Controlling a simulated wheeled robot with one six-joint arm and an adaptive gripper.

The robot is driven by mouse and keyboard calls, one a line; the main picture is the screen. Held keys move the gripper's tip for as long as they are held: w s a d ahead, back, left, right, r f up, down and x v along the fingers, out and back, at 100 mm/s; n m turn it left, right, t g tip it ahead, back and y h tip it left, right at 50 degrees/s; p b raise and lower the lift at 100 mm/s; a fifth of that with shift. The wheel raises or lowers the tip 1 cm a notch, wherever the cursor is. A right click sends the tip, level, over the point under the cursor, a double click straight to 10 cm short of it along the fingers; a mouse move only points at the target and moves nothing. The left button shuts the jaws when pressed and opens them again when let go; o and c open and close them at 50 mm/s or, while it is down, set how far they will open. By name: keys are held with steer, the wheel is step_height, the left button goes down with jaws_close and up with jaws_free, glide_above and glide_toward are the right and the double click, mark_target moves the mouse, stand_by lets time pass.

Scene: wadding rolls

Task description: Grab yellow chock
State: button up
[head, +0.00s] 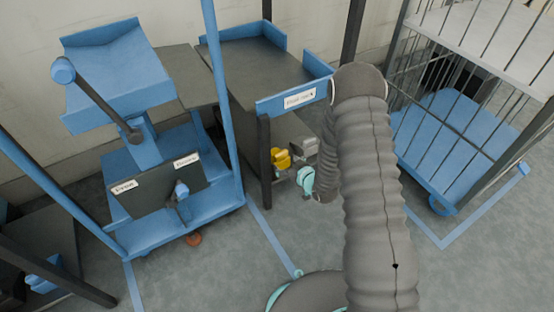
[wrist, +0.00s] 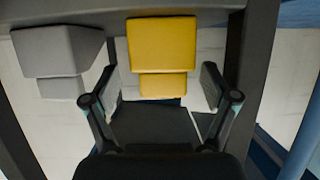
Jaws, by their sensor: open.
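The yellow chock (wrist: 162,45) shows in the wrist view at the upper middle, with a lower yellow step under its main block. It also shows in the head view as a small yellow piece (head: 281,159) by the dark stand, left of a grey chock (head: 304,148). My gripper (wrist: 158,88) is open in the wrist view, its two fingers on either side of the chock's lower step. I cannot tell whether the fingers touch it. In the head view my grey-sleeved arm reaches down to the stand and my gripper's fingers cannot be made out.
A grey chock (wrist: 60,50) sits left of the yellow one in the wrist view, just beyond my left finger. The dark stand with a blue-edged top (head: 290,97) rises above the chocks. A blue trolley (head: 150,205) stands left, a wire cage cart (head: 455,130) right.

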steer(key=shift+x, duration=3.05)
steer(key=shift+a+r, duration=0.15)
steer(key=shift+r, duration=0.05)
steer(key=c, duration=1.2)
